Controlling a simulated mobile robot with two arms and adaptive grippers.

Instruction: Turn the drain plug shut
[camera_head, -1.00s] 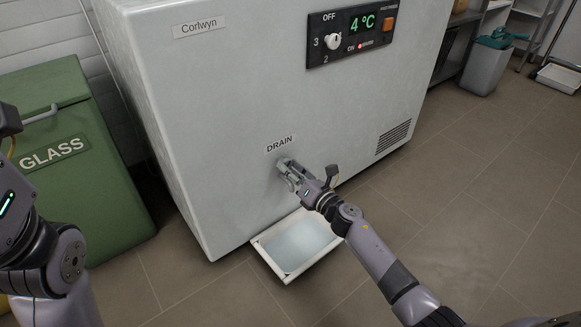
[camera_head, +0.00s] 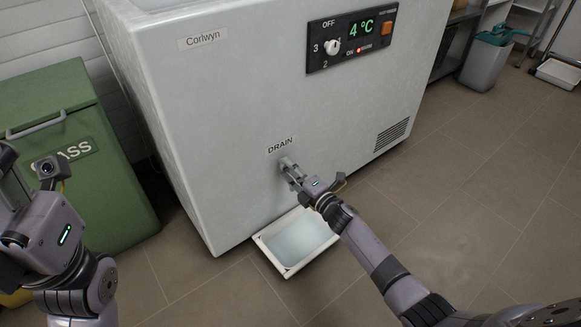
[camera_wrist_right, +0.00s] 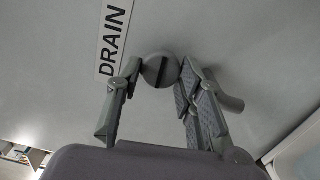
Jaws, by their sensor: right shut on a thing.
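The drain plug (camera_wrist_right: 160,70) is a round grey knob with a dark slot, on the freezer's front wall below the DRAIN label (camera_head: 280,145). In the wrist view it sits between my right gripper's fingertips (camera_wrist_right: 161,68), which close on it from both sides. In the head view my right gripper (camera_head: 290,170) reaches the wall there and mostly hides the plug. A short grey spout (camera_wrist_right: 232,103) shows beside the right finger in the wrist view. My left gripper (camera_head: 8,158) is at the left edge, partly cut off, away from the freezer; its fingers are unclear.
A white tray (camera_head: 262,240) with pale liquid stands on the floor below the drain. A green GLASS bin (camera_head: 110,190) stands at the left, behind my left arm. A control panel (camera_head: 350,40) reads 4 °C. The floor at right is open.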

